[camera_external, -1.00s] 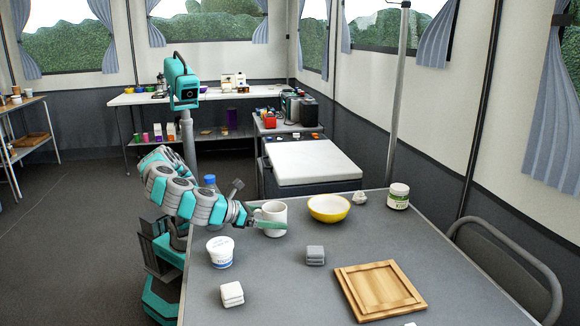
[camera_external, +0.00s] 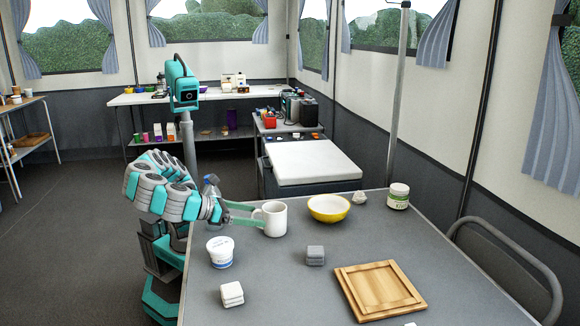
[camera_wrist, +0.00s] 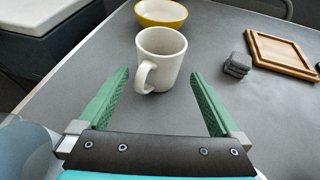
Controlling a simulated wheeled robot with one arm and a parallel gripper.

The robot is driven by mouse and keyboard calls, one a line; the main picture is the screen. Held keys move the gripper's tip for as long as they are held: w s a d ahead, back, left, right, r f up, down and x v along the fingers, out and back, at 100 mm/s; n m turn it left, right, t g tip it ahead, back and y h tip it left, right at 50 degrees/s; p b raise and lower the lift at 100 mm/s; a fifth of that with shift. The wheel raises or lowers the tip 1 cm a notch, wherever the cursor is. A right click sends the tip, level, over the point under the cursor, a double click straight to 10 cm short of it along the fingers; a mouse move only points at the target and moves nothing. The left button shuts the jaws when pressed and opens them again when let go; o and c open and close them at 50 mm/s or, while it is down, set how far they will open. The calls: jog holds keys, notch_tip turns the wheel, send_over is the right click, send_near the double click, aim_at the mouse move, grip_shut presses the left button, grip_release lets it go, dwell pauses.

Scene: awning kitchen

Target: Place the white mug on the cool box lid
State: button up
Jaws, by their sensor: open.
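The white mug (camera_external: 275,219) stands upright on the grey table, and it also shows in the wrist view (camera_wrist: 166,58) with its handle toward my gripper. My gripper (camera_external: 247,215) is open and empty at the table's left edge, left of the mug. In the wrist view my gripper's green fingers (camera_wrist: 158,82) are spread apart, with the mug just beyond and between their tips. The cool box lid (camera_external: 311,162) is a white flat top on a dark box behind the table. Part of it shows at the wrist view's upper left (camera_wrist: 38,14).
A yellow bowl (camera_external: 329,208) stands right of the mug. The lid looks clear.

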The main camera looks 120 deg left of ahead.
jog(key=shift+s+d+r, duration=0.15)
jog(key=shift+d, duration=0.15)
